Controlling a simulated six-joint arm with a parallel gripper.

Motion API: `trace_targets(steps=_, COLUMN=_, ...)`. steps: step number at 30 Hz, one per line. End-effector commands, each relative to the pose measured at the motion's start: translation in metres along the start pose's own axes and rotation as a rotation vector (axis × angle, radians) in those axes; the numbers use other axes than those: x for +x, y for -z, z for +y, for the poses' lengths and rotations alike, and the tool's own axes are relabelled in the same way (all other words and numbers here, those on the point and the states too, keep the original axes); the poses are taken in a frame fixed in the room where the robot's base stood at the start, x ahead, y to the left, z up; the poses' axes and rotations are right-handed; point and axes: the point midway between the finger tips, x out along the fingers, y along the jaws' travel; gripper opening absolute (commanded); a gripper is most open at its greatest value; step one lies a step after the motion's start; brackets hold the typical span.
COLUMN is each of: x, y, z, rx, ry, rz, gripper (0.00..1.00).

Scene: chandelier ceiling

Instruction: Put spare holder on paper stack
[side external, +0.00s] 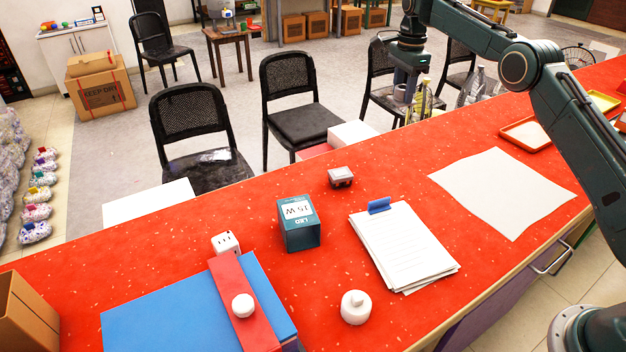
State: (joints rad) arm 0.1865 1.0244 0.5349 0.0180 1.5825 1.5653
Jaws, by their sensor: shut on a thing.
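The paper stack (405,248) lies on the red counter right of centre, with a blue clip (379,206) at its far edge. A white round holder-like piece (355,307) stands on the counter just in front of the stack, apart from it. A similar white round piece (243,306) sits on a red strip at the lower left. I cannot tell which is the spare holder. My gripper (403,92) is high at the back, well beyond the stack, shut on a small greyish thing (400,94). The fingers partly hide it, and its shape is unclear.
A teal bulb box (299,235) and a grey switch-like block (341,177) stand left of the stack. A white socket cube (225,243) is by the blue box (180,318). A blank sheet (503,192) lies right. Bottles (470,88) stand near my gripper.

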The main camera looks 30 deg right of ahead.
Motion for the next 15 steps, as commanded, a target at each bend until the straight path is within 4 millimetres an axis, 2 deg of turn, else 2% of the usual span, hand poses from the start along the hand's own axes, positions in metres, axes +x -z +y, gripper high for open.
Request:
trace_targets(steps=8, x=-0.002, y=-0.005, z=0.003, rx=-0.005, ry=0.0, rz=0.0, gripper=0.18)
trace_targets(steps=15, x=-0.01, y=-0.021, z=0.014, rx=-0.02, ry=0.001, rz=0.001, gripper=0.18)
